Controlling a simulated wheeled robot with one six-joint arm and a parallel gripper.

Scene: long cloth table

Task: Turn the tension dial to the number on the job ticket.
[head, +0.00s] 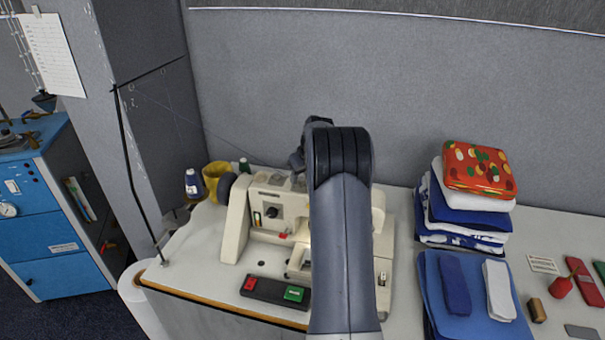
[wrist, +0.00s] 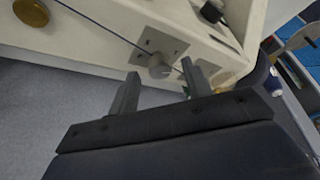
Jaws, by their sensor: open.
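A cream sewing machine (head: 236,225) stands on the table, with a dark round dial (head: 273,212) on its front, left of my arm. The wrist view shows a cream machine body (wrist: 100,28) close up, with a grey round knob (wrist: 158,68) on a square plate. My gripper (wrist: 160,71) is open, its two fingers on either side of this knob in the picture; I cannot tell whether they touch it. No number is readable, and I cannot tell whether knob and dial are the same. A sheet of paper (head: 52,55) hangs at the upper left, its text unreadable. My arm hides part of the machine.
A pedal-like box with red and green buttons (head: 275,291) lies in front of the machine. Folded cloth (head: 465,215) is stacked to the right. A thin thread crosses near the knob.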

